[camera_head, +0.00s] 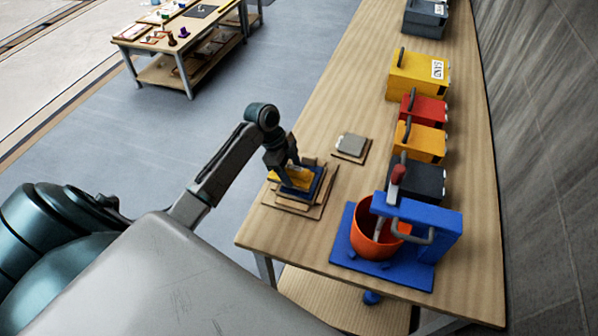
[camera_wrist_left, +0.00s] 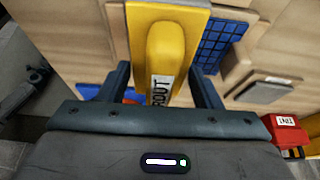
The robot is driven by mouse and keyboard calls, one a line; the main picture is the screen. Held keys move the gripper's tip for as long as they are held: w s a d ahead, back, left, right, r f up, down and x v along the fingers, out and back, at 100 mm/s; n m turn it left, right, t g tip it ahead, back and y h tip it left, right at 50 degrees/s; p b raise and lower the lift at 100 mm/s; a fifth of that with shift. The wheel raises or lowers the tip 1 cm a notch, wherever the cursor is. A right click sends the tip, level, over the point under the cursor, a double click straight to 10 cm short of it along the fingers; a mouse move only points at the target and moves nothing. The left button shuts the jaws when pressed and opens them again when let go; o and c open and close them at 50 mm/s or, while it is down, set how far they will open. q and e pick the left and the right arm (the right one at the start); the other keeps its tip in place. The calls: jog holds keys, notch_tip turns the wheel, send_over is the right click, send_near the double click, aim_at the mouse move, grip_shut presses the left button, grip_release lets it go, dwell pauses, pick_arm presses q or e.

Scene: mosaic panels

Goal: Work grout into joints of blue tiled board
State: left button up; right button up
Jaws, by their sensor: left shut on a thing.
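My left gripper (camera_head: 284,164) is shut on a yellow float (camera_head: 291,178) and holds it over the blue tiled board (camera_head: 317,183). In the left wrist view, the yellow float (camera_wrist_left: 178,45) lies between the fingers (camera_wrist_left: 165,85); its label is partly hidden, with "OUT" readable. Grout in the joints cannot be made out. My right gripper is out of view.
The board rests on a wooden support (camera_head: 300,209) near the workbench's (camera_head: 262,238) left edge. A grey slab on a small wooden base (camera_head: 351,145) lies beyond it. A blue mixing stand (camera_head: 432,215) with an orange bucket (camera_head: 366,240) stands to the right, near several coloured boxes (camera_head: 412,82).

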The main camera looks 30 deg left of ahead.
aim_at(309, 171)
pick_arm(q)
jog(key=shift+w+d+r, duration=0.1)
jog(key=shift+w+d, duration=0.1)
jog(key=shift+d, duration=0.45)
jog(key=shift+w+d, duration=0.15)
jog(key=shift+d, duration=0.45)
jog(key=shift+w+d, duration=0.2)
jog(key=shift+d, duration=0.85)
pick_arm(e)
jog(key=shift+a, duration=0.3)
pick_arm(q)
jog(key=shift+r, duration=0.15)
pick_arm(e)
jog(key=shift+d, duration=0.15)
pick_arm(q)
notch_tip(309, 171, up, 2)
jog(key=shift+a+r, duration=0.1)
jog(key=shift+r, duration=1.8)
jog(key=shift+r, duration=1.5)
